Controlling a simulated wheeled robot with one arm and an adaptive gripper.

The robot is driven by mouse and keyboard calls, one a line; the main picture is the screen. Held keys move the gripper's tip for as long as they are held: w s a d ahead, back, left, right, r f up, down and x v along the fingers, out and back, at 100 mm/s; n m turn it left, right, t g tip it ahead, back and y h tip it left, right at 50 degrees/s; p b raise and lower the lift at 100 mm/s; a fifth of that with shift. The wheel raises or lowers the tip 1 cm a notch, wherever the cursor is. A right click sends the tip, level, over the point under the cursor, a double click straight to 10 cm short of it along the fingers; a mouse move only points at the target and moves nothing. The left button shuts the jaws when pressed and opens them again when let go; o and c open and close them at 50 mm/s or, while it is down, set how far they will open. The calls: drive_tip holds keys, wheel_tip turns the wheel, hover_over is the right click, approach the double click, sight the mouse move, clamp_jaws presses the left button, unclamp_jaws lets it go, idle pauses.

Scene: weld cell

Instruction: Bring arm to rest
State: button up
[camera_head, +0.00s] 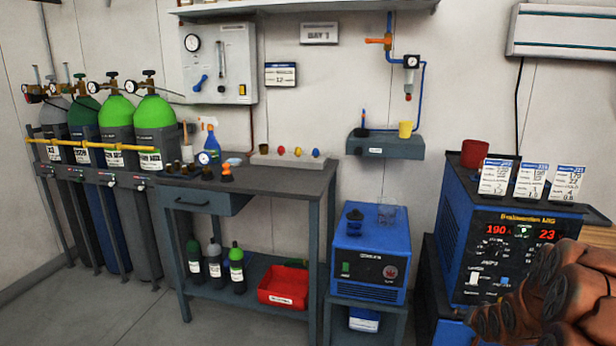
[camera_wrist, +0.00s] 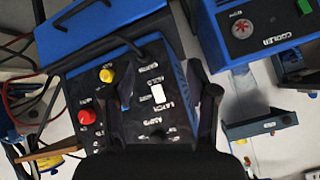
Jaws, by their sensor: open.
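My arm (camera_head: 560,295) shows in the head view at the lower right, as brown rounded links in front of the blue welding machine (camera_head: 455,235). My gripper is outside the head view. In the wrist view my gripper (camera_wrist: 150,98) has its two dark fingers spread apart, with nothing held between them. The distance from the fingers to the panel is hard to tell.
A grey workbench (camera_head: 325,180) stands in the middle, with a red bin (camera_head: 283,287) on its lower shelf. Green-topped gas cylinders (camera_head: 155,112) stand at the left. A blue cooler (camera_head: 370,250) is beside the welding machine. Floor at the front left is clear.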

drive_tip(key=s+a+r+n+g, duration=0.2)
drive_tip(key=s+a+r+g, duration=0.15)
drive_tip(key=s+a, duration=0.45)
drive_tip(key=s+a+r+n+g+y, duration=0.1)
drive_tip(key=s+a+r+n+g, duration=0.15)
drive_tip(key=s+a, duration=0.7)
drive_tip(key=s+a+r+n+g+y, duration=0.1)
drive_tip(key=s+a+r+g, duration=0.4)
drive_tip(key=s, duration=0.7)
drive_tip(key=s+a+r+n+g+y, duration=0.1)
drive_tip(key=s+a+r+n, duration=0.1)
drive_tip(key=s+a, duration=0.8)
wheel_tip(320, 180, up, 20)
drive_tip(key=s+d+t+p, duration=0.1)
drive_tip(key=p, duration=1.7)
drive_tip(key=shift+p, duration=0.3)
drive_tip(key=shift+d+f, duration=0.1)
drive_tip(key=shift+f, duration=0.05)
